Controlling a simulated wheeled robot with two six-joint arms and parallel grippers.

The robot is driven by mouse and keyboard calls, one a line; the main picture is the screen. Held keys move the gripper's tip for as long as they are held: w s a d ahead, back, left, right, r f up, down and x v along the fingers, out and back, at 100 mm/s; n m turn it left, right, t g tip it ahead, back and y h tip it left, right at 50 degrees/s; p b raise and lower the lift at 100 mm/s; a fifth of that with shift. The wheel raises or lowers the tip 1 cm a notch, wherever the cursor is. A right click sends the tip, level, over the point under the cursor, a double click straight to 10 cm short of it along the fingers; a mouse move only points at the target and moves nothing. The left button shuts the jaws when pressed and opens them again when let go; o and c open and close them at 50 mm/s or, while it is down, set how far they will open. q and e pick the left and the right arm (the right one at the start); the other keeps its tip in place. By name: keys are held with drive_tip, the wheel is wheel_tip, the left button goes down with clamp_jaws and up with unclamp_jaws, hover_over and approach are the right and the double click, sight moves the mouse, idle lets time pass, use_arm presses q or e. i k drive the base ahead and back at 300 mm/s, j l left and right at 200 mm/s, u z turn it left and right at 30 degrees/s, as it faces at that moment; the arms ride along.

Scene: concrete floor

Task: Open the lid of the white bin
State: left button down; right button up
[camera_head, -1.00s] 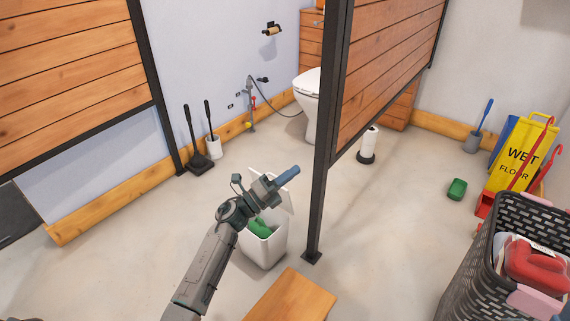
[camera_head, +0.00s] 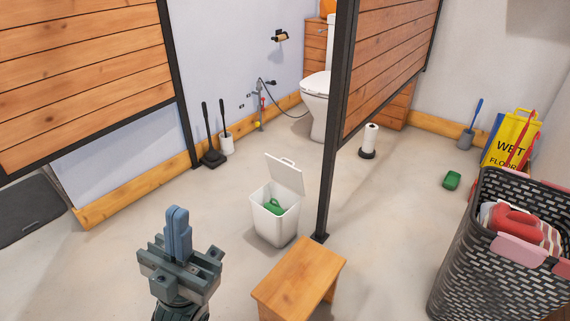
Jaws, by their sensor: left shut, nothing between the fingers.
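The white bin (camera_head: 274,224) stands on the concrete floor near the middle of the view. Its lid (camera_head: 286,174) is raised and tilts up at the back of the bin. A green object (camera_head: 275,206) shows inside the bin. My left gripper (camera_head: 177,212) is at the lower left, pointing up in the picture, with its blue fingers together and nothing between them. It is apart from the bin, to the left of it and nearer to me. My right gripper is not in view.
A wooden stool (camera_head: 298,276) stands close in front of the bin. A black partition post (camera_head: 329,170) rises just right of the bin. A dark basket (camera_head: 500,250) stands at the right. Open floor lies left of the bin.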

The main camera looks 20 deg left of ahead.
sight(286, 173)
drive_tip(key=j+z, duration=0.1)
drive_tip(key=z, duration=0.9)
drive_tip(key=j+z, duration=0.15)
drive_tip(key=z, duration=0.3)
drive_tip(key=k+j, duration=0.1)
drive_tip(key=j, duration=0.5)
drive_tip(key=k+j, duration=0.1)
drive_tip(key=j, duration=0.45)
drive_tip(key=k+j, duration=0.1)
drive_tip(key=j, duration=0.5)
drive_tip(key=j+z, duration=0.1)
drive_tip(key=j, duration=0.45)
drive_tip(key=k, duration=0.05)
